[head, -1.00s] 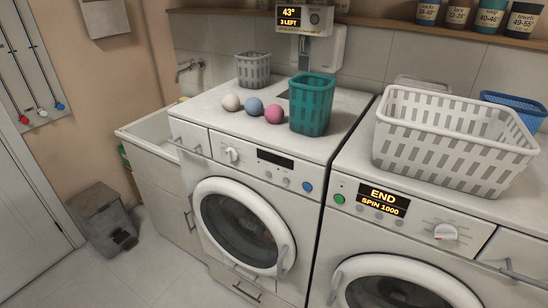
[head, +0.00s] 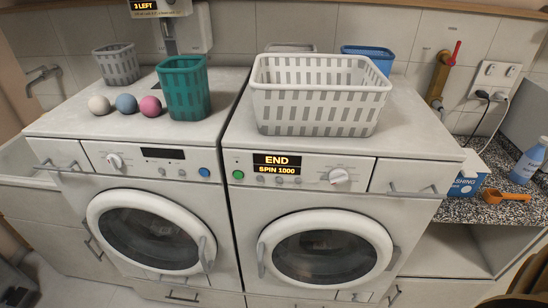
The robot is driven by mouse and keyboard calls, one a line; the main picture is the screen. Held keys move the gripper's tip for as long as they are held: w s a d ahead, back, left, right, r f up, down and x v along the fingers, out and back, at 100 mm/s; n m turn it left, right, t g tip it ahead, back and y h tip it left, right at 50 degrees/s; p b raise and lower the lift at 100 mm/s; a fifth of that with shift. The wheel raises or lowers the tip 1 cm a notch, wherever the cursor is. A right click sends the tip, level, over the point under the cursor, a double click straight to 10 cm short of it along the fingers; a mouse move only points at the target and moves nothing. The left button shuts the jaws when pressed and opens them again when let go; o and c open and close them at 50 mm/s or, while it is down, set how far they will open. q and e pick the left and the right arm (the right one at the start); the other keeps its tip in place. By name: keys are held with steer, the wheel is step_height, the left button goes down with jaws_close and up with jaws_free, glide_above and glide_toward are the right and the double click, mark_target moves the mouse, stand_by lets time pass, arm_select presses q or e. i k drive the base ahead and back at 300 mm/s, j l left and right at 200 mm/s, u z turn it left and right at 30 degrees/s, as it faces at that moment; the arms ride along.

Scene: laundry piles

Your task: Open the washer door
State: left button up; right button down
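The washer (head: 335,185) is the right machine, with a lit panel (head: 278,165) reading END and SPIN 1000. Its round door (head: 325,249) has a white ring and dark glass and is shut. The door's grey handle (head: 261,259) is on the left side of the ring. A second front-loading machine (head: 175,182) stands to its left; its round door (head: 152,232) is also shut, with a handle (head: 206,254) on the right side. Neither of my grippers is in view.
A white slotted basket (head: 318,100) stands on the washer. A teal basket (head: 184,88), a grey basket and several balls (head: 126,104) sit on the left machine. A speckled counter (head: 485,205) to the right holds a spray bottle (head: 529,160) and orange scoop (head: 505,196).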

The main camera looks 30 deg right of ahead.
mark_target(382, 256)
steer(key=z, duration=1.4)
